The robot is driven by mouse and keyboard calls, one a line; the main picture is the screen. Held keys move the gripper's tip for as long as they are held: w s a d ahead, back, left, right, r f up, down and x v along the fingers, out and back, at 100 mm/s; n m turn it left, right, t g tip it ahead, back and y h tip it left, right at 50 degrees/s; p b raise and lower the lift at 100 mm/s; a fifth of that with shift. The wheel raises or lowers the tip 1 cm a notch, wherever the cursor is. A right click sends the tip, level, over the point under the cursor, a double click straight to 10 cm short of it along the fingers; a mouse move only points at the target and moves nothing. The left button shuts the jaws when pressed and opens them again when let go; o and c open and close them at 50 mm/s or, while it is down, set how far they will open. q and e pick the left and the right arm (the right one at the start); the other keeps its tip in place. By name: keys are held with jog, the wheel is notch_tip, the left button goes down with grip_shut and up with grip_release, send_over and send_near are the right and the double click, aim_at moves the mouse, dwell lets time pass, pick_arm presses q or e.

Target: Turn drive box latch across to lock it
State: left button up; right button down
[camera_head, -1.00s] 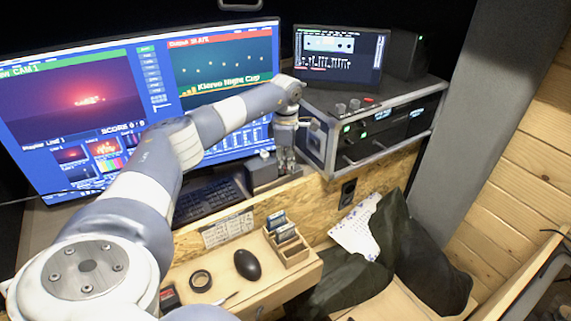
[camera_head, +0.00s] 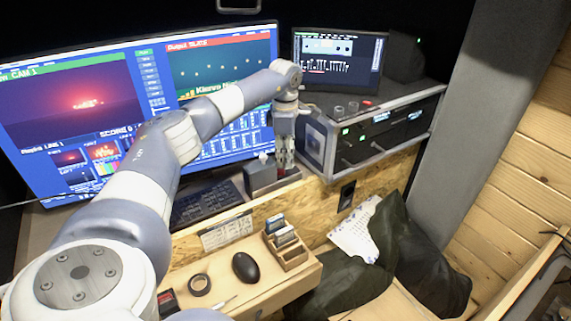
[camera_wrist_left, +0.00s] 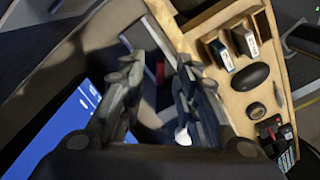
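A small dark grey box (camera_head: 262,176), likely the drive box, stands on the wooden ledge in front of the monitors. My left gripper (camera_head: 286,170) points down just right of it, close to the box; I cannot tell whether they touch. In the left wrist view my left gripper (camera_wrist_left: 158,68) has its fingers apart, with a small red part (camera_wrist_left: 160,72) showing in the gap. A pale rounded knob (camera_wrist_left: 183,135) shows near the right finger's base. I cannot tell which part is the latch. My right gripper is not in view.
A metal-framed equipment rack (camera_head: 375,130) stands right of my gripper. Monitors (camera_head: 75,115) stand behind, with a keyboard (camera_head: 205,203) before them. A mouse (camera_head: 246,267), a tape roll (camera_head: 199,285) and a wooden card holder (camera_head: 290,252) lie on the lower shelf.

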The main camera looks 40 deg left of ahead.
pick_arm(q)
jog(key=shift+r, duration=1.85)
